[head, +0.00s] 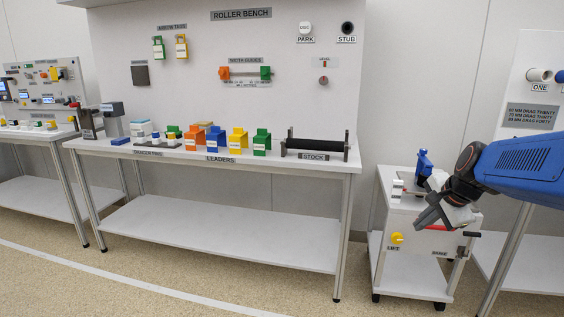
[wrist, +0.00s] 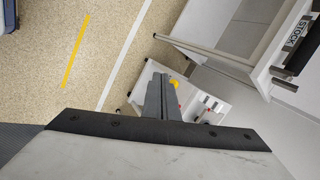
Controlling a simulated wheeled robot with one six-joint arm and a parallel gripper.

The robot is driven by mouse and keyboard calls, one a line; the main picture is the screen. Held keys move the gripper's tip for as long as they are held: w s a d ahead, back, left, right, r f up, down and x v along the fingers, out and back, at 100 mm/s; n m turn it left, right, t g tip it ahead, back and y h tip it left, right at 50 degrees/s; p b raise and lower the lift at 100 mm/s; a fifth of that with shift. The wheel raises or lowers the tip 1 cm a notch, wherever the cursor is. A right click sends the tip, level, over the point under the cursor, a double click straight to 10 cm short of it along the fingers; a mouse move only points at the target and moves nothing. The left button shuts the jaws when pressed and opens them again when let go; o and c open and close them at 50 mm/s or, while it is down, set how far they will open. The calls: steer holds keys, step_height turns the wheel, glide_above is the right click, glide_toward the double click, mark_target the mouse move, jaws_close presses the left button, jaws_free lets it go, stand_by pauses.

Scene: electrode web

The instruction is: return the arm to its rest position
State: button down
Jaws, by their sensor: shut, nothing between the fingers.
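My blue arm (head: 525,165) reaches in from the right edge of the head view. My gripper (head: 430,217) is at its end, in front of the small white cart (head: 385,219), pointing down and to the left. In the wrist view the fingers of my gripper (wrist: 163,80) lie together, with nothing held. Behind them are part of the cart and its yellow knob (wrist: 174,84). The arm covers part of the cart top in the head view.
A long bench (head: 215,159) labelled ROLLER BENCH stands left of the cart, with coloured guides and a dark roller (head: 318,146) on it. A blue fixture (head: 424,163) stands on the cart. Another panel and bench stand at the right. Open floor (head: 150,265) lies in front.

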steer(key=s+a+f+n, duration=0.2)
steer(key=s+n, duration=0.3)
steer(key=s, duration=0.3)
steer(key=s+a+f+n+g, duration=0.1)
steer(key=s+a+n, duration=0.3)
steer(key=s, duration=0.5)
steer(key=s+a+f+n+h, duration=0.1)
steer(key=s+a+f+n, duration=0.2)
steer(key=s+n, duration=0.3)
steer(key=s, duration=0.2)
steer(key=shift+s+f+n+g, duration=0.3)
steer(key=shift+s+n, duration=0.1)
